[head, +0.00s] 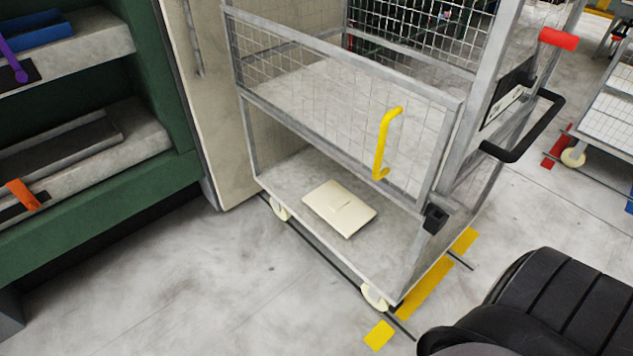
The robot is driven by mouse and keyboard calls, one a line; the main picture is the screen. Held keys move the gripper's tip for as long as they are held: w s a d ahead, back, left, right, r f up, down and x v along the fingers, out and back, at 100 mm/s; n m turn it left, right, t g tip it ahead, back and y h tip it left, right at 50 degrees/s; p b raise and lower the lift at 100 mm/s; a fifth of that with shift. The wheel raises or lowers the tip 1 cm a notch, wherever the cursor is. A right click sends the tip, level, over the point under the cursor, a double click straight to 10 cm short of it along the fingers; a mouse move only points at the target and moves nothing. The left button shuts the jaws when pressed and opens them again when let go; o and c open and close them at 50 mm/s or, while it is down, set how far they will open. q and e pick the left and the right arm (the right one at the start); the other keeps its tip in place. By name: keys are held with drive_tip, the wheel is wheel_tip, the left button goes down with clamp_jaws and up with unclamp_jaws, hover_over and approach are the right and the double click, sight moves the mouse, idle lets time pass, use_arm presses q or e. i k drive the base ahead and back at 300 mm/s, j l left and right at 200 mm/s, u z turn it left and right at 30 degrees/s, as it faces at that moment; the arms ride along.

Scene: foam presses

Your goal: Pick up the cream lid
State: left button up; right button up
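A mesh front panel (340,100) with a yellow handle (384,143) covers the upper part of that side. The space below the panel is open. Neither of my grippers is in view. A black, ribbed form at the bottom right may be part of my own body, but I cannot tell.
Green shelving (100,208) with grey slabs stands at the left, beside a beige panel (200,100). The cart has cream casters (374,296) and a black push handle (525,140). Yellow floor marks (380,336) run under its right side. The concrete floor in front is clear.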

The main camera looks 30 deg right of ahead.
sight(342, 210)
drive_tip(key=i, duration=2)
drive_tip(key=i+z, duration=0.25)
drive_tip(key=i, duration=0.2)
drive_tip(key=i+j+z, duration=0.55)
drive_tip(key=i, duration=0.3)
